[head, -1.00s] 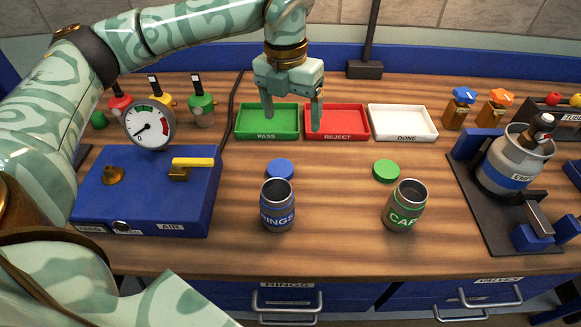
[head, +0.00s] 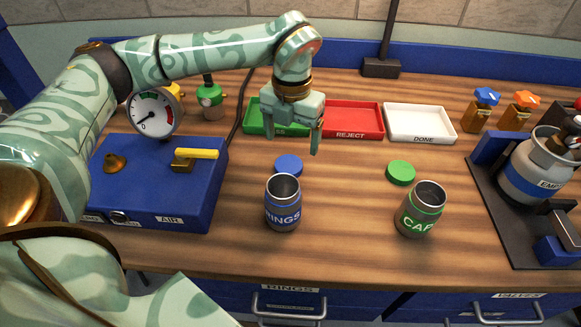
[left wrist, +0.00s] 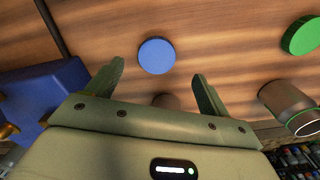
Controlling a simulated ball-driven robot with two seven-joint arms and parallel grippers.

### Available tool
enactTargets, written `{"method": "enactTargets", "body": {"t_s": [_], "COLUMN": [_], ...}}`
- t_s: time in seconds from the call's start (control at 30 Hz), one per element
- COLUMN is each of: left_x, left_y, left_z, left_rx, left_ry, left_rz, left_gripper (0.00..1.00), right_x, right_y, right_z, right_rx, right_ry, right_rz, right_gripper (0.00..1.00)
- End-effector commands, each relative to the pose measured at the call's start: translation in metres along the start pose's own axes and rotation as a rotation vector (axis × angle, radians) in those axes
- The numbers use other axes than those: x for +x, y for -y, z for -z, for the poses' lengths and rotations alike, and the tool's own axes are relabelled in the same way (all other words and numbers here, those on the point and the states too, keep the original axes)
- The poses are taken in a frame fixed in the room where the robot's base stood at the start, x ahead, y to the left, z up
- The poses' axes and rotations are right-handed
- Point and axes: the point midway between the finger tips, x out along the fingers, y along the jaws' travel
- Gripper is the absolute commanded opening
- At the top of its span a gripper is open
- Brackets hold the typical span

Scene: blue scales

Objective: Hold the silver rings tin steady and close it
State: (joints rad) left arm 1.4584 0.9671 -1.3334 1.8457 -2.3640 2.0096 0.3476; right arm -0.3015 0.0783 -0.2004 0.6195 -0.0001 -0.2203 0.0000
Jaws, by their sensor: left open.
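The silver rings tin (head: 283,207) stands upright and open on the wooden bench, with a blue band and the label RINGS. Its blue lid (head: 288,165) lies flat just behind it. My left gripper (head: 294,145) is open and empty, above the bench behind the lid. In the left wrist view the blue lid (left wrist: 156,55) lies beyond and between the open fingers (left wrist: 155,85). The rings tin is mostly hidden there; a dark round shape shows between the fingers. My right gripper is not in view.
A silver CAP tin (head: 418,212) stands open to the right, with a green lid (head: 400,172) behind it. Green, red REJECT (head: 352,120) and white DONE (head: 420,124) trays stand behind. A blue box (head: 155,185) is left; a dark stand (head: 500,210) is right.

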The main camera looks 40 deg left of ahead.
Motion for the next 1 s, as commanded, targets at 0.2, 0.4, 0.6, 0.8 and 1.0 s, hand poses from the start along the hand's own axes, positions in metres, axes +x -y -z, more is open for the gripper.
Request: {"method": "enactTargets", "body": {"t_s": [0.2,0.4,0.6,0.8,1.0], "left_x": [0.015,0.014,0.022,0.053,0.068], "left_y": [0.0,0.0,-0.001,-0.004,-0.004], "left_z": [0.0,0.0,0.001,0.007,0.006], "left_rx": [-0.001,-0.001,-0.001,0.0,0.0], "left_ry": [0.001,0.002,0.0,-0.003,0.001], "left_rz": [0.0,0.001,0.0,-0.001,0.001], "left_gripper": [0.81,0.81,0.81,0.81,0.81], "right_x": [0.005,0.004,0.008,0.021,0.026], "right_y": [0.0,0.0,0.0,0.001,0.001], "right_z": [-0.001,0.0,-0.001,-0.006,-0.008], "right_rx": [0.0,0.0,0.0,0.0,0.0], "right_ry": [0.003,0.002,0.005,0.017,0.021], "right_rz": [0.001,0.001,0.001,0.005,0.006], "right_gripper": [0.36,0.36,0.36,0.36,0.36]}}
